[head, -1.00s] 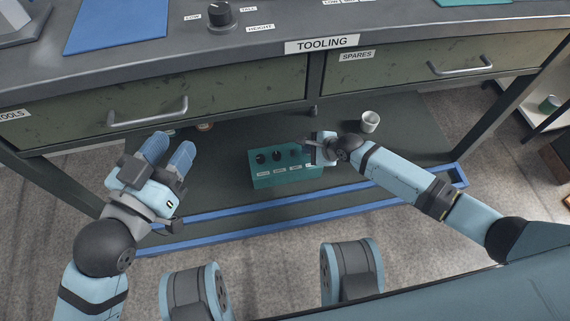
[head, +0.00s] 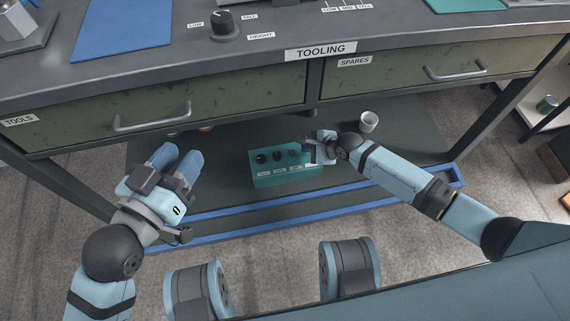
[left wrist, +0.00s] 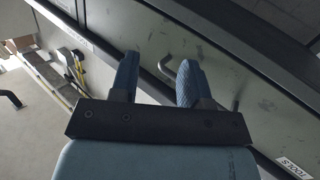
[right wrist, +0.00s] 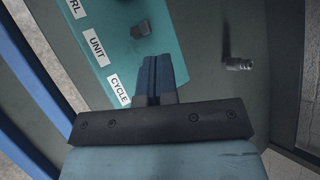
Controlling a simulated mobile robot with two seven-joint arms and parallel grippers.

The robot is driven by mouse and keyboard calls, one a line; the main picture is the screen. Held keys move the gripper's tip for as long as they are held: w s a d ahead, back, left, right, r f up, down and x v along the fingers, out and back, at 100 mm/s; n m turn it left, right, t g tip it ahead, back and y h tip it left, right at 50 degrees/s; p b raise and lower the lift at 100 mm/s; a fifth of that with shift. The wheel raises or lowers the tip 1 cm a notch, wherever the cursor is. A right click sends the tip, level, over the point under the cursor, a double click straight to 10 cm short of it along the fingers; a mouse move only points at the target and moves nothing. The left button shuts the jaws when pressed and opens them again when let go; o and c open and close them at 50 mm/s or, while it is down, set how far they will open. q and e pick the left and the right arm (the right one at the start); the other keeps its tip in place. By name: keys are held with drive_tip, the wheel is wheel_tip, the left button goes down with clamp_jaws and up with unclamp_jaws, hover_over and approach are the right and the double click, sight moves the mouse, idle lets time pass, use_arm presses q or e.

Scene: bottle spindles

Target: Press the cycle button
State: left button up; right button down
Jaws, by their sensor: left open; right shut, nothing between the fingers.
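A teal control box (head: 262,180) with several dark knobs and white labels stands on the lower shelf under the bench. My right gripper (head: 308,147) is at the box's right end, with its fingers shut and empty. In the right wrist view the shut fingers (right wrist: 153,68) are over the teal face beside the CYCLE label (right wrist: 119,90). The cycle button itself is hidden behind the fingers, and I cannot tell whether they touch it. My left gripper (head: 176,159) is open and empty, left of the box and in front of the drawers.
Blue rails (head: 250,217) run along the shelf's front. Drawers with bar handles (head: 152,119) hang above. A knob marked HEIGHT (head: 224,27) is on the bench top.

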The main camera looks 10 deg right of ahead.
sight(308, 155)
wheel_tip(308, 155, up, 4)
drive_tip(key=p, duration=0.4)
drive_tip(key=shift+f, duration=0.2)
drive_tip(key=shift+r+p, duration=1.25)
drive_tip(key=shift+p, duration=0.3)
use_arm(q)
wheel_tip(308, 155, up, 9)
drive_tip(key=s+n+t, duration=0.1)
drive_tip(key=t, duration=0.2)
drive_tip(key=shift+a+f+n, duration=0.15)
drive_tip(key=shift+n, duration=0.15)
